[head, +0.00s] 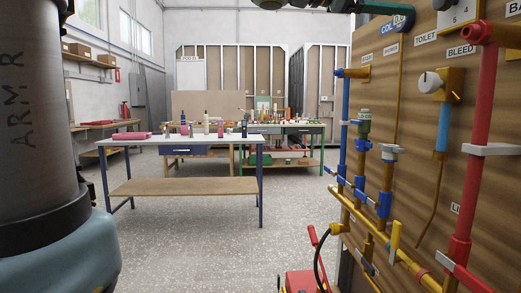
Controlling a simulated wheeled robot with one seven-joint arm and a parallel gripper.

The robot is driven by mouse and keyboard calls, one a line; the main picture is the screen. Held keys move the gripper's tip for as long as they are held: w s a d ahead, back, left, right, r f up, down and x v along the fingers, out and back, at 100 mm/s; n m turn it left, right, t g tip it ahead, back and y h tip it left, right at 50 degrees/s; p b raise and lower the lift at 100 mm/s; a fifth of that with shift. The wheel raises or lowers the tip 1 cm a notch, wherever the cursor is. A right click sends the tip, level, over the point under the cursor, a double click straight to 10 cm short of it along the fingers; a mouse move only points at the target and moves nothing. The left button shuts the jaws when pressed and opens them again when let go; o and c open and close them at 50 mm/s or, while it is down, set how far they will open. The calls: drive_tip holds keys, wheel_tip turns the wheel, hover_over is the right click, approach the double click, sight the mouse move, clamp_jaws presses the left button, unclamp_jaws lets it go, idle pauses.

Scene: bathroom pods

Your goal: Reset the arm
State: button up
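My arm (35,125) fills the left side of the head view as a large grey link with dark lettering. A dark ring and a pale blue joint cover are below it. More dark and teal parts, which look like my arm, cut across the top edge right of centre. My gripper does not show, so its fingers and anything in them are out of sight.
A wooden panel (415,140) with blue, yellow and red pipes stands close on the right. A red item (303,281) is on the floor at its foot. A workbench (185,187) with bottles stands ahead. The speckled floor (190,255) between is clear.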

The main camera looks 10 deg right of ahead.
drive_tip(key=w+a+f+t+y+p, duration=0.1)
drive_tip(key=w+a+f+y+p, duration=0.2)
drive_tip(key=f, duration=0.5)
drive_tip(key=w+a+f+t+y+p, duration=0.1)
drive_tip(key=w+a+f+t+y, duration=0.2)
drive_tip(key=a+f, duration=0.45)
drive_tip(key=w+a+f+y+p, duration=0.25)
drive_tip(key=w+f, duration=0.25)
drive_tip(key=f, duration=0.5)
drive_tip(key=s+a+f+m+y+p, duration=0.2)
drive_tip(key=a+f, duration=0.6)
drive_tip(key=a, duration=0.4)
drive_tip(key=s+a+f+m+g+y+p, duration=0.1)
drive_tip(key=s+a+f+m+y+p, duration=0.2)
drive_tip(key=s+a+f+y, duration=0.3)
drive_tip(key=a+f+m+y, duration=0.1)
drive_tip(key=a+f, duration=0.2)
drive_tip(key=a, duration=0.4)
drive_tip(key=shift+f+m, duration=0.25)
drive_tip(key=shift+m, duration=0.05)
drive_tip(key=shift+w, duration=0.1)
drive_tip(key=shift+c, duration=0.3)
